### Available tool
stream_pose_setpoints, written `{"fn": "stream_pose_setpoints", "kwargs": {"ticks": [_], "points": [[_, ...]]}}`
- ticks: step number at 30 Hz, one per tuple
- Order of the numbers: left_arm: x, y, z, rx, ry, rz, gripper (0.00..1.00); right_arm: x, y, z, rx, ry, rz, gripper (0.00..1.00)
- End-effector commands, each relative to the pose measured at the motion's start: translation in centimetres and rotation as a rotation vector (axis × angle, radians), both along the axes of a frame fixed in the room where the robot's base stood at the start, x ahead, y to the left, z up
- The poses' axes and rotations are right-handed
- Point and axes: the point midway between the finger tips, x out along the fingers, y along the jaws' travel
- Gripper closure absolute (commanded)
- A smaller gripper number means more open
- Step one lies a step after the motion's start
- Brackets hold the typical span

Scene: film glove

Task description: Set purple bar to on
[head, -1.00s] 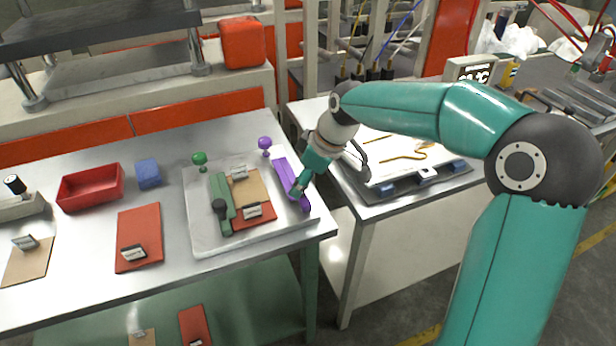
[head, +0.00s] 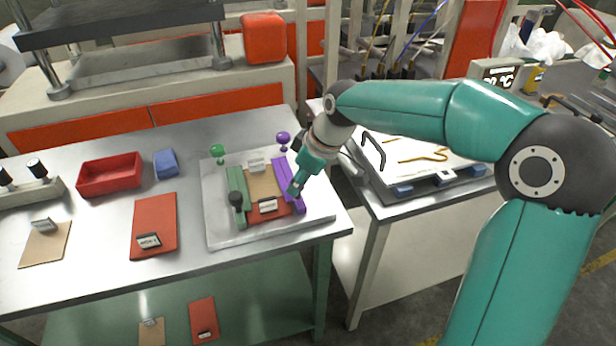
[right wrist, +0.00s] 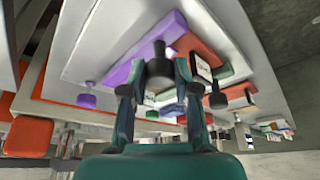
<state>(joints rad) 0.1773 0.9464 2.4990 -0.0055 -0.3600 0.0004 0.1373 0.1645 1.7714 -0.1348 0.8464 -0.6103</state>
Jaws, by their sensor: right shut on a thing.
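The purple bar (head: 283,170) lies slantwise on the right part of a pale square plate (head: 222,238), along the right side of a tan and red card. It also shows in the right wrist view (right wrist: 122,71). My right gripper (head: 296,188) is at the bar's near half, coming from the right. In the right wrist view its fingers (right wrist: 157,80) are shut around a black knob (right wrist: 160,66) on the bar. A green bar (head: 235,180) with its own black knob (head: 236,199) lies on the card's left side. My left gripper is out of view.
A purple ball-topped post (head: 283,138) and a green one (head: 217,151) stand at the plate's back edge. A red tray (head: 110,177), blue block (head: 166,163) and red card (head: 154,222) lie to the left. A second table (head: 385,228) stands to the right.

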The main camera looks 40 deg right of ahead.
Motion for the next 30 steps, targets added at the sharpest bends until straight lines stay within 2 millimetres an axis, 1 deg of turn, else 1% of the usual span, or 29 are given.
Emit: {"fn": "stream_pose_setpoints", "kwargs": {"ticks": [10, 11, 15, 25, 28, 30], "points": [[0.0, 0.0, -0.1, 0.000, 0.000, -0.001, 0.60, -0.3, 0.0, 0.0, -0.001, -0.001, -0.012, 1.00], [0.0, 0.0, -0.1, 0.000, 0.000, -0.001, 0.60, -0.3, 0.0, 0.0, -0.001, -0.001, -0.012, 0.68], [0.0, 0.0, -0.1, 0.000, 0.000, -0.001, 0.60, -0.3, 0.0, 0.0, -0.001, -0.002, -0.014, 0.45], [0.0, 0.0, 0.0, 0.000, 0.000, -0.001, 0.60, -0.3, -0.1, 0.2, -0.002, -0.002, -0.014, 0.45], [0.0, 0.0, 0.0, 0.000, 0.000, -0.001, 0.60, -0.5, -0.2, 0.7, -0.002, -0.003, -0.015, 0.45], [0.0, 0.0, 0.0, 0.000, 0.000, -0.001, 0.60, -0.7, -0.4, 1.5, -0.002, -0.006, -0.015, 0.45]]}}
